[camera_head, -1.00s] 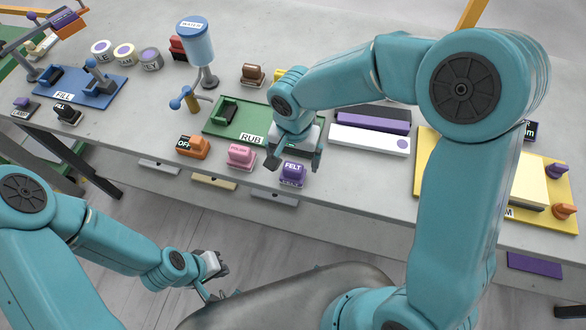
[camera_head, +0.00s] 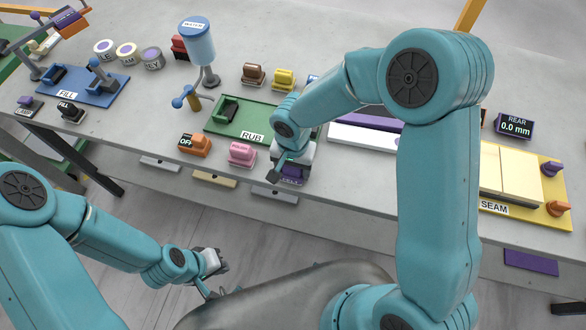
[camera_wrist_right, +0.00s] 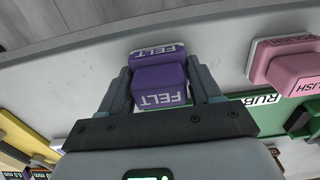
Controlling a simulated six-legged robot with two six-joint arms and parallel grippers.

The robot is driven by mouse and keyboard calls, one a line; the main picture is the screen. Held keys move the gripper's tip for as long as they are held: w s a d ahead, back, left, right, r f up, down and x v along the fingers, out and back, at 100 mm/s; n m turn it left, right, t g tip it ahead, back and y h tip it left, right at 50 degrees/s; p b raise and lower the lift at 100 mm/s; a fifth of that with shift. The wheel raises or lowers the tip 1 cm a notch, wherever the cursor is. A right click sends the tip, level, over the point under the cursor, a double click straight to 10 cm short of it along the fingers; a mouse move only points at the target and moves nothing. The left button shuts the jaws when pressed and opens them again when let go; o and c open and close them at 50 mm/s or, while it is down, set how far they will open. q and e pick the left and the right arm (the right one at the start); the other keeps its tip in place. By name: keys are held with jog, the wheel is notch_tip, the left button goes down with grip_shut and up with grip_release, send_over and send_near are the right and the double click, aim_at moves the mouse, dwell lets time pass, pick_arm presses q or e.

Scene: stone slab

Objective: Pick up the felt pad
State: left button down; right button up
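The felt pad (camera_head: 291,172) is a small purple block marked FELT at the front edge of the slab, partly hidden by my right gripper. My right gripper (camera_head: 290,177) is lowered over it from above. In the right wrist view the felt pad (camera_wrist_right: 160,82) lies between the two fingers of my right gripper (camera_wrist_right: 160,72), one on each side. The fingers look spread, with at most a narrow gap beside the pad. My left gripper (camera_head: 211,275) hangs low in front of the slab, away from the pad; its finger state is unclear.
A pink polish block (camera_head: 242,153) stands just left of the felt pad, and an orange OFF block (camera_head: 194,145) farther left. The green RUB board (camera_head: 228,126) lies behind. The yellow SEAM board (camera_head: 552,205) is at right. Bare slab lies right of the pad.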

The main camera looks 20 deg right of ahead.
jog(key=shift+r, duration=0.1)
jog(key=shift+w+r, duration=0.1)
jog(key=shift+r, duration=0.1)
notch_tip(320, 180, up, 20)
jog(key=shift+f+b, duration=0.25)
jog(key=shift+b, duration=0.2)
jog(key=o, duration=0.4)
jog(key=shift+c, duration=1.1)
